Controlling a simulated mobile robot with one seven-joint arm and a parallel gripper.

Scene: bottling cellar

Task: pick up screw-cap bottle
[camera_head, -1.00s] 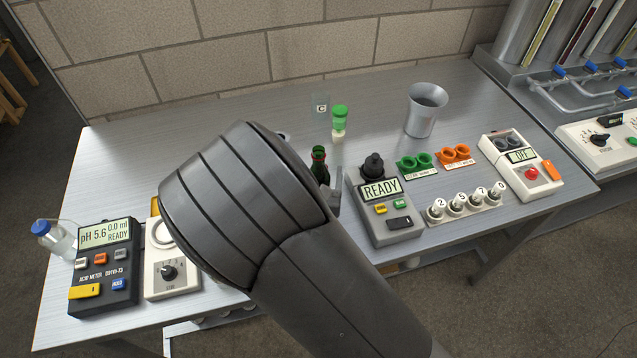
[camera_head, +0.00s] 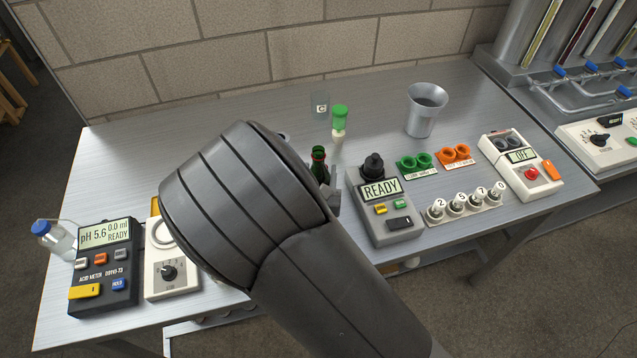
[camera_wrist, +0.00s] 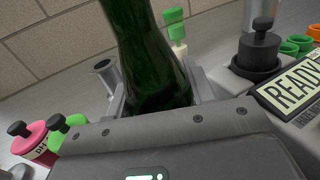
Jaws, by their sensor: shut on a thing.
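The screw-cap bottle is dark green glass. Its neck and reddish mouth (camera_head: 319,160) show in the head view just right of my arm, near the READY device. In the wrist view the green bottle (camera_wrist: 152,60) stands between the fingers of my gripper (camera_wrist: 158,98), which are shut on it. The bottle's base is hidden behind the gripper body. In the head view most of the gripper is hidden behind my arm. I cannot tell whether the bottle touches the bench.
The READY device (camera_head: 385,205) stands close right of the bottle. A green-topped item (camera_head: 339,120) and a metal cup (camera_head: 426,110) stand behind. Several white numbered pegs and an OFF device (camera_head: 521,168) are further right. An acid meter (camera_head: 104,265) stands left. The bench's back left is clear.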

